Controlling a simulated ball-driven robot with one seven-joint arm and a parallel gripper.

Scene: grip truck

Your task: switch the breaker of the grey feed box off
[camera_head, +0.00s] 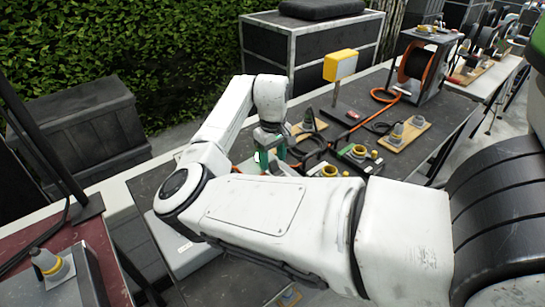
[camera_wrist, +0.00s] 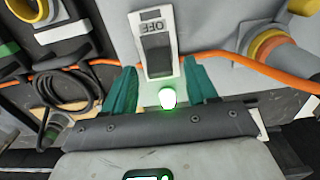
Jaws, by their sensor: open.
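The grey feed box (camera_wrist: 218,70) fills the middle of the wrist view. On it is the breaker (camera_wrist: 157,52), a black rocker in a pale frame, with an "OFF" label seen upside down. A lamp (camera_wrist: 168,98) glows green beside the breaker's near end. My gripper (camera_wrist: 160,72) is open, its teal fingers on either side of the breaker's near end. Whether they touch the box I cannot tell. In the head view my gripper (camera_head: 268,158) is over the dark table, and my arm hides most of the box and the breaker.
An orange cable (camera_wrist: 245,75) runs across the wrist view near the fingers. A coiled black cable (camera_wrist: 62,90) lies at left, a yellow-ringed socket (camera_wrist: 268,45) at right. In the head view, a cable reel (camera_head: 420,65), a yellow-and-white box (camera_head: 340,65) and wooden-based connectors (camera_head: 405,132) stand behind.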

